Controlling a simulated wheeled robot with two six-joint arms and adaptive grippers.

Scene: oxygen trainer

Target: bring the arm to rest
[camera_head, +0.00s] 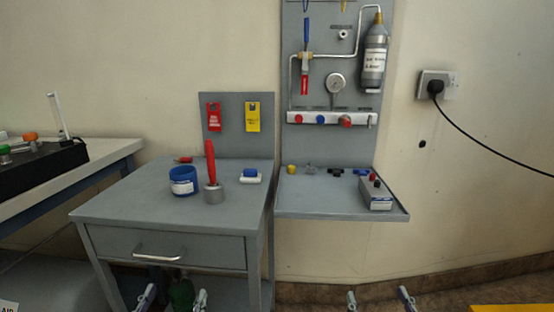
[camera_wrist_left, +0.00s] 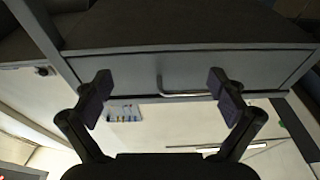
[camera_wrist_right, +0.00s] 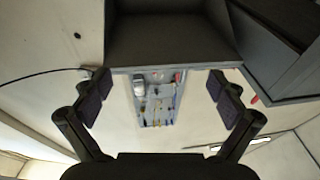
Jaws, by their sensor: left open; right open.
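My left gripper (camera_head: 172,299) shows at the bottom of the head view, low in front of the grey drawer cabinet (camera_head: 170,249). Its fingers are apart with nothing between them, as the left wrist view (camera_wrist_left: 160,92) also shows. My right gripper (camera_head: 379,299) shows at the bottom of the head view, below the grey shelf (camera_head: 290,205) of the trainer panel. Its fingers are spread and empty in the right wrist view (camera_wrist_right: 160,92). Both grippers are apart from the furniture. The arm links behind the fingers are out of the head view.
On the cabinet stand a blue tub (camera_head: 183,181) and a red-handled tool in a grey holder (camera_head: 214,194). The shelf carries a grey box (camera_head: 376,193) and small parts. A gas cylinder (camera_head: 375,62) hangs above. A side bench (camera_head: 110,151) is left.

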